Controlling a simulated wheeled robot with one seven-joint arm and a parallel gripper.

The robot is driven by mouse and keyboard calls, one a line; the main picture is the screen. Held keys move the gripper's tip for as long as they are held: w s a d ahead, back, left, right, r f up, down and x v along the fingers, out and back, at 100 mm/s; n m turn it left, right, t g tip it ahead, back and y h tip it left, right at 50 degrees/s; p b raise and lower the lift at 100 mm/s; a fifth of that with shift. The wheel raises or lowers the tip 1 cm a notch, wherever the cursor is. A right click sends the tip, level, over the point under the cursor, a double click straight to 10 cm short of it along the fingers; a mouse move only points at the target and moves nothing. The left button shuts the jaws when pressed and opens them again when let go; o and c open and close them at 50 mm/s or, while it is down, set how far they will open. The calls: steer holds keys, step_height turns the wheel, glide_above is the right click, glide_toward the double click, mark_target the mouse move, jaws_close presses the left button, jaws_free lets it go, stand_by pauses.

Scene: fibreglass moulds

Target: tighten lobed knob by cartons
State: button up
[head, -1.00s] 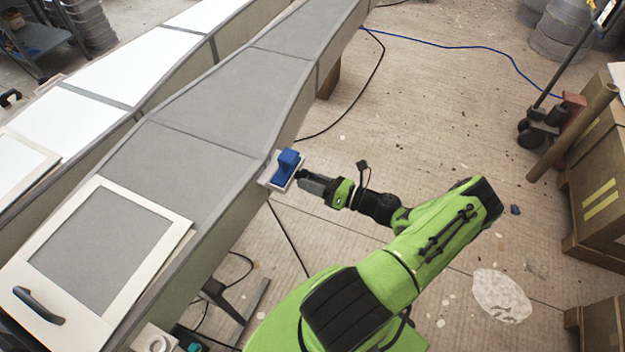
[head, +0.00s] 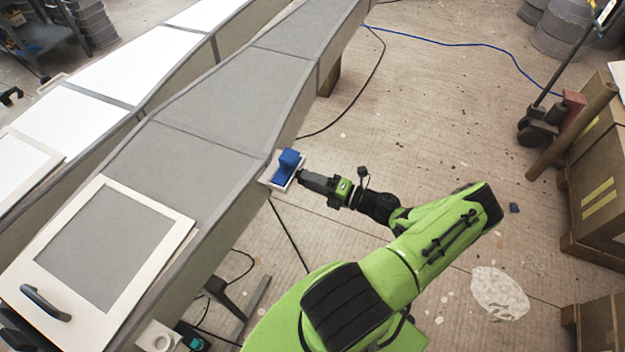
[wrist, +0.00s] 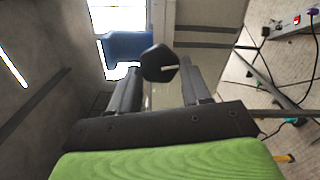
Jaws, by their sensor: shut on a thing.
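The black lobed knob (wrist: 160,63), with a pale line on its face, is between the fingertips of my gripper (wrist: 160,80) in the wrist view. My gripper is shut on it. The knob is beside a blue block (wrist: 128,45), which is upright on a small white plate at the side of the grey mould in the head view (head: 288,161). My gripper also shows there (head: 301,176), reaching the block from the right. The knob is too small and covered to make out in the head view.
The long grey mould (head: 215,110) fills the left, with a pale frame with a black handle (head: 45,302) lying on it. Cartons (head: 600,160) and a brown tube (head: 575,130) stand at the far right. Cables lie on the open floor.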

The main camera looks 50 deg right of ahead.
steer(key=shift+f+m, duration=0.1)
steer(key=shift+m, duration=0.4)
steer(key=o, duration=1.1)
steer(key=shift+c, duration=0.2)
steer(key=b+v, duration=0.1)
steer(key=v, duration=1.4)
steer(key=shift+s+b, duration=0.4)
